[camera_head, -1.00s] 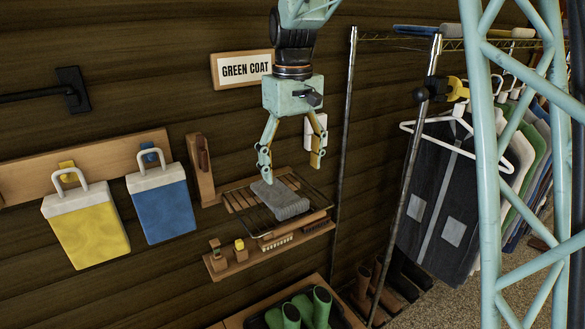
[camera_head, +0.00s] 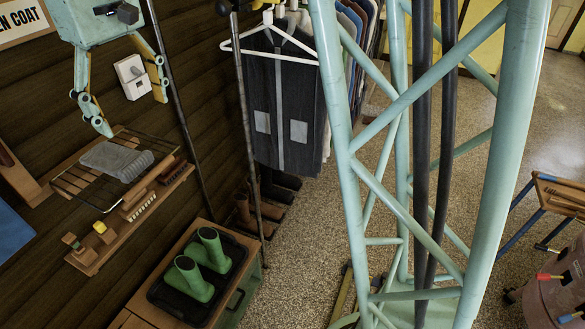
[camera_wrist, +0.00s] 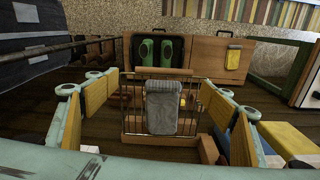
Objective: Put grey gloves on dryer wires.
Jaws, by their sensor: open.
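The grey gloves (camera_head: 117,160) lie as a folded bundle on the dryer wires (camera_head: 146,157), a wire rack on the wooden wall. In the wrist view the gloves (camera_wrist: 162,107) lie across the wires (camera_wrist: 134,122), in the middle between my fingers. My gripper (camera_head: 133,115) is open and empty above the rack, with its fingers apart. In the wrist view my gripper (camera_wrist: 155,115) shows its yellow pads on both sides, apart from the gloves.
Green boots (camera_head: 200,268) stand on a black tray on a cabinet (camera_head: 178,241) below the rack. A small shelf (camera_head: 128,220) with brushes is under the wires. Coats (camera_head: 283,95) hang to the right. A white switch box (camera_head: 133,77) is behind my gripper.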

